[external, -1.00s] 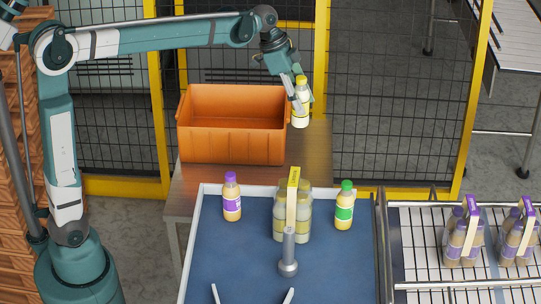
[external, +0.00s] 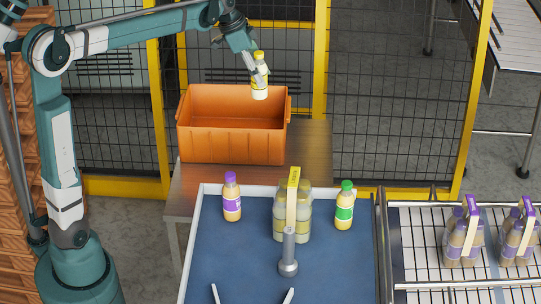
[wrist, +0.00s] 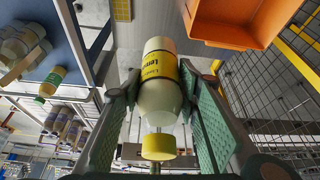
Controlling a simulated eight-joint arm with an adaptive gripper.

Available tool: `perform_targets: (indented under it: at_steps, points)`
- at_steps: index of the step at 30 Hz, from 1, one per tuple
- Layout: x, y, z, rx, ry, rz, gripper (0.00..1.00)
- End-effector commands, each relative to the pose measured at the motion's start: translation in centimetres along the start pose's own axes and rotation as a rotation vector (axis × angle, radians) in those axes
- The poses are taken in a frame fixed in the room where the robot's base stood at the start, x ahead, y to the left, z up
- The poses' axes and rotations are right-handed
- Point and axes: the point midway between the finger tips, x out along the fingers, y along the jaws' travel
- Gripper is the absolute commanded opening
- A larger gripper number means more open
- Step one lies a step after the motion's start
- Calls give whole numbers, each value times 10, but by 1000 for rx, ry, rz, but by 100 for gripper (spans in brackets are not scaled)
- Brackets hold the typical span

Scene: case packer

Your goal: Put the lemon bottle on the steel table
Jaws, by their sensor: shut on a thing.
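The lemon bottle (external: 260,90), pale with a yellow label and yellow cap, is held upright, cap up, between the fingers of my gripper (external: 257,74). In the external view it appears at the far rim of the orange crate, near its right end; its exact height is unclear. In the wrist view the bottle (wrist: 158,88) sits between both green finger pads of my gripper (wrist: 160,92). A brownish-grey table (external: 312,148) stands under the crate, its right part bare. A blue-topped table (external: 335,262) with a pale rim stands nearer; I cannot tell which is called steel.
The orange crate (external: 230,148) takes up the back table's left part; its inside floor is hidden. A purple-capped bottle (external: 232,205), a clustered bottle pack (external: 279,222) and a green-capped bottle (external: 344,212) stand on the blue top. A yellow-framed mesh fence (external: 390,120) stands behind.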

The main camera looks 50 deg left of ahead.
Motion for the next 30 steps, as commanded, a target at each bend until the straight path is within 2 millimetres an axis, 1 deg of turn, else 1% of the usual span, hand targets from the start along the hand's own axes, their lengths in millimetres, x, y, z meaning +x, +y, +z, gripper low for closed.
perform_targets:
  at_steps: [1,8,14,24,30]
  points:
    - [8,1,2,1,0,1,16]
    - [44,1,17,1,0,1,16]
    - [91,1,37,2,0,1,16]
    - [178,1,72,2,0,1,16]
    - [221,1,90,2,0,1,16]
